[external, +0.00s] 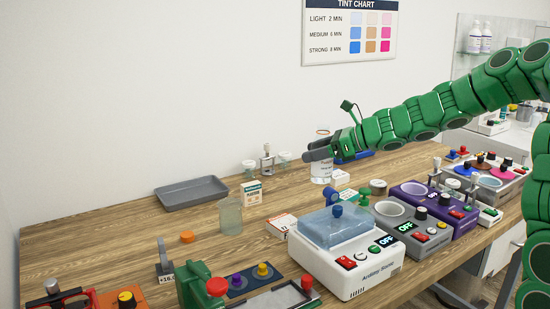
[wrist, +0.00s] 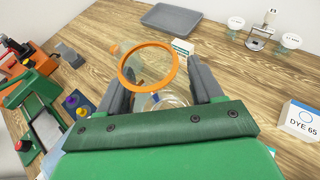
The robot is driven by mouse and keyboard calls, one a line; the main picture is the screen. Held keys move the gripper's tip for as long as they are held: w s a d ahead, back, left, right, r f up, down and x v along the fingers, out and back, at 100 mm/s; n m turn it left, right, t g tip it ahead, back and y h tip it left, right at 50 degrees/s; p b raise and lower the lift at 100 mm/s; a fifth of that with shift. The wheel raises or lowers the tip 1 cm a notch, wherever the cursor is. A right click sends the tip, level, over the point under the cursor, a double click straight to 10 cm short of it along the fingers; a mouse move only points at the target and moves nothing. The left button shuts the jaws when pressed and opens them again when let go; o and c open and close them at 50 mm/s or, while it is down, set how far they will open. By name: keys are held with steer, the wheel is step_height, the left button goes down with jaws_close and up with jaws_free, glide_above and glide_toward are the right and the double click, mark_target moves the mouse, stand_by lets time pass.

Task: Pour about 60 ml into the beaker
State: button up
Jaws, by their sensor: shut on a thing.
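My gripper (external: 320,150) is shut on a clear glass bottle (external: 321,172) with an orange ring at its mouth. It holds the bottle roughly upright, at the back of the table. In the wrist view the bottle's orange mouth ring (wrist: 175,67) shows between the gray fingers of my gripper (wrist: 165,90). Its liquid level is hard to tell. A clear glass vessel (external: 230,216), apparently the beaker, stands upright on the table, left of and nearer than my gripper, apart from it. In the wrist view it is largely hidden behind the bottle mouth. I cannot read its level.
An orange cap (external: 187,236) lies left of the beaker. A small box (external: 252,193) stands close behind it. A gray tray (external: 190,193) lies at the back left; a small balance (external: 267,162) stands beside it. A white device (external: 345,260) and a purple device (external: 420,205) fill the front right.

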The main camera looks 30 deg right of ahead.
steer(key=w+n+g+y, duration=0.2)
steer(key=w+n+g, duration=0.1)
steer(key=w, duration=1)
steer(key=w+a+f+n+g+y, duration=0.1)
steer(key=a+f+n+g, duration=0.1)
steer(key=a, duration=0.5)
steer(key=w+a+f+n+g+y, duration=0.1)
steer(key=a+n+g, duration=0.3)
steer(key=a, duration=0.4)
steer(key=shift+w+f+y, duration=0.15)
steer(key=shift+f+y, duration=0.15)
steer(key=shift+f, duration=0.2)
steer(key=shift+a, duration=0.15)
